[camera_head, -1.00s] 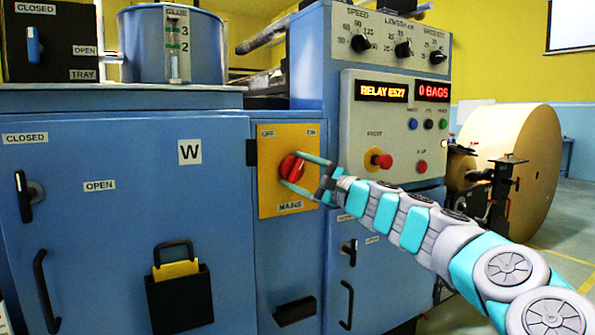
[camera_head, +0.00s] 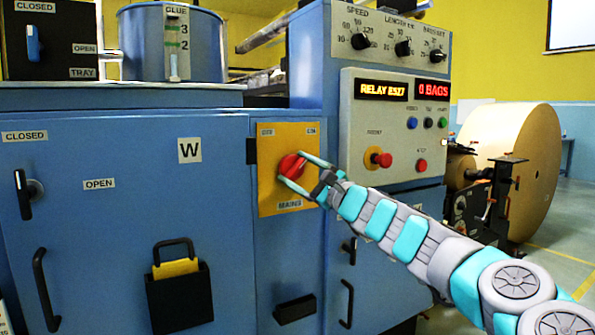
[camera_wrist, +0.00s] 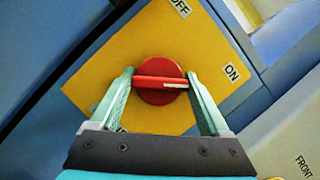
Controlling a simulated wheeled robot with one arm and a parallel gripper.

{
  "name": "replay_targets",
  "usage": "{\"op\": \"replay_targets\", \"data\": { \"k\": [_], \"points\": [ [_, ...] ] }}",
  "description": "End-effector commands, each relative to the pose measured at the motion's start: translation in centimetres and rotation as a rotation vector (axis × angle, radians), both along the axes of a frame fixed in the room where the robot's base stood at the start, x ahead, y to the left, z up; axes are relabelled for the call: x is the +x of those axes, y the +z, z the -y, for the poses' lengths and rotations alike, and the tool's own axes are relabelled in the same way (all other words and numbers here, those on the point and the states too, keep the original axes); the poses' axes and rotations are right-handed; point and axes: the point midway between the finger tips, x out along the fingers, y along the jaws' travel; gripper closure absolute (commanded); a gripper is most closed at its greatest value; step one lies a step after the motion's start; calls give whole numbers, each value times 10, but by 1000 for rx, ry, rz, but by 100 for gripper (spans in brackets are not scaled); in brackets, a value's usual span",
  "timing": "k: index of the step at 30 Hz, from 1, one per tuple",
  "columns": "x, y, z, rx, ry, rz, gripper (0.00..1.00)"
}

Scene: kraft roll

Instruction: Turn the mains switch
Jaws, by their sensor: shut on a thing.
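The mains switch (camera_head: 292,166) is a red round knob with a raised grip bar, on a yellow plate (camera_head: 267,195) marked OFF, ON and MAINS. It also shows in the wrist view (camera_wrist: 160,82), where the bar lies across between the fingers and its white mark is at the right end, on the ON label's side. My gripper (camera_head: 308,172) reaches in from the right, with teal fingers on either side of the knob. In the wrist view my gripper (camera_wrist: 161,88) is shut on the bar, one finger at each end. The MAINS label is mostly hidden there.
A panel with a red front stop button (camera_head: 381,159) and a lit display reading RELAY (camera_head: 382,90) is right of the switch. A large kraft roll (camera_head: 515,165) stands behind my arm. A blue cabinet door with a black handle (camera_head: 45,290) is at left.

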Motion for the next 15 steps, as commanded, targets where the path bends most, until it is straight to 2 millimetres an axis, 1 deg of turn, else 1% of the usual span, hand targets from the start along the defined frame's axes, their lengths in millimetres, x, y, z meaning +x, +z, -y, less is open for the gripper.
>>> {"op": "replay_targets", "data": {
  "k": [1,2,6,7,15],
  "points": [
    [1,-2,0,0,0,-3,76],
    [1,-2,0,0,0,-4,18],
    [0,-1,0,0,1,-2,2],
    [0,-1,0,0,0,-2,0],
    [-1,-1,2,0,0,-1,0]
  ]
}}
